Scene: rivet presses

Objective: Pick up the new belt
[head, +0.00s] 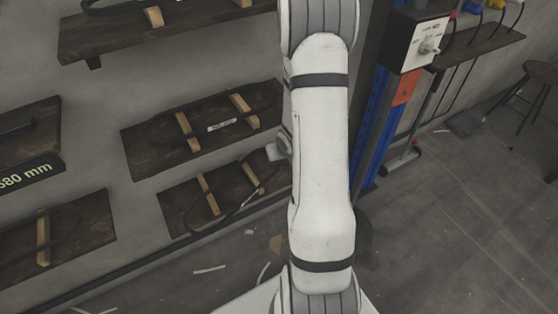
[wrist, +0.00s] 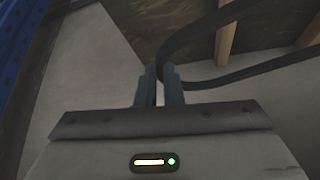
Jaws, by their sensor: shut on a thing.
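In the wrist view my gripper (wrist: 160,84) has its two blue-grey fingers close together, shut on the end of a black belt (wrist: 198,28). The belt loops away from the fingers to the upper right, passing light wooden blocks (wrist: 224,42) on a dark board. In the head view my white arm covers most of the gripper. Dark belts lie around wooden pegs on a middle shelf board (head: 160,158) and a lower one (head: 180,212).
More belt boards hang at the upper left (head: 110,42) and lower left (head: 85,232). A "680 mm" label (head: 30,172) is at the left. A blue post (head: 370,130) and a control box (head: 415,42) stand right of my arm. Floor at the right is mostly clear, with a stool (head: 540,75).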

